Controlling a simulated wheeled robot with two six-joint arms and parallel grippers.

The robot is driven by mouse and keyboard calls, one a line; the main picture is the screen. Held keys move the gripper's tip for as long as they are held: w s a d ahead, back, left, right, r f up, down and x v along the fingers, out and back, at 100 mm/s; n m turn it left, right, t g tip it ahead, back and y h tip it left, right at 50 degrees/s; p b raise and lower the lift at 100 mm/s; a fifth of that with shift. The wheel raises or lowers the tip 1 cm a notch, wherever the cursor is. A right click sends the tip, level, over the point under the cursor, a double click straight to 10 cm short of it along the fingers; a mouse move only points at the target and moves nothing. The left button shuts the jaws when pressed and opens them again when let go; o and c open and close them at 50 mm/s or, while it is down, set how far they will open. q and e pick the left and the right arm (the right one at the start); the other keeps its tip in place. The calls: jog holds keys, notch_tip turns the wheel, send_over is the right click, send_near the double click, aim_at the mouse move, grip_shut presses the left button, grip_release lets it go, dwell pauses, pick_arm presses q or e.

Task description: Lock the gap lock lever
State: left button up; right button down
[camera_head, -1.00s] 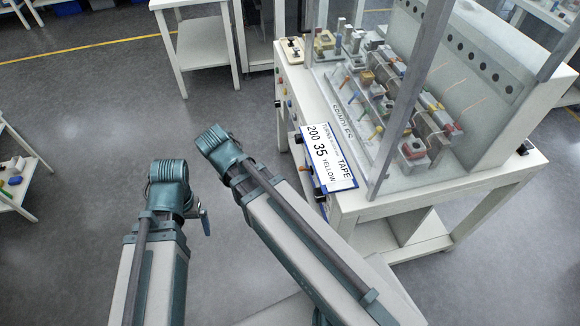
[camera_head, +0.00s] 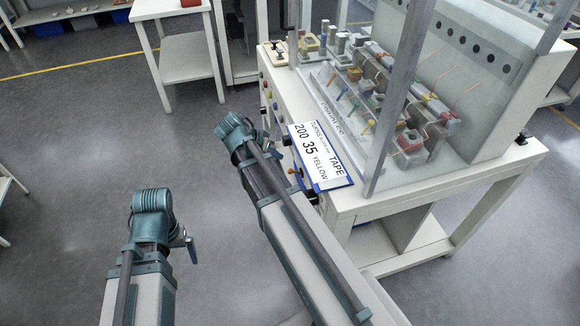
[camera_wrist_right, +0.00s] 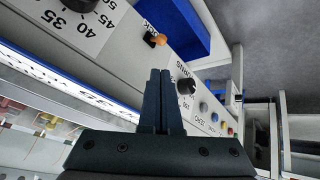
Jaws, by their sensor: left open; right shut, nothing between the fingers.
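The gap lock lever (camera_wrist_right: 155,39) has an orange tip and sits on the white front panel beside a partly hidden "LOCK" label in the right wrist view. A small orange part (camera_head: 297,171) under the sign in the head view appears to be the same lever. My right gripper (camera_wrist_right: 160,72) is shut and empty; its dark fingertips point toward the lever and appear just short of it, apart. My left gripper (camera_head: 189,245) shows only partly beside the left arm, open, over the floor and away from the bench.
A dial (camera_wrist_right: 82,3) numbered 35 to 50 is near the lever. A black knob (camera_wrist_right: 186,86) and coloured buttons (camera_wrist_right: 214,117) lie along the panel. A sign (camera_head: 320,156) overhangs the bench front. Clear guarding (camera_head: 395,100) stands above. Open floor (camera_head: 90,130) is at left.

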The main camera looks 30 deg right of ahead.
jog(key=b, duration=0.7)
send_near(295, 172)
jog(key=w+d+f, duration=0.3)
jog(key=d+f, duration=0.1)
jog(key=shift+d+f+b, duration=0.45)
jog(key=shift+d+b, duration=0.1)
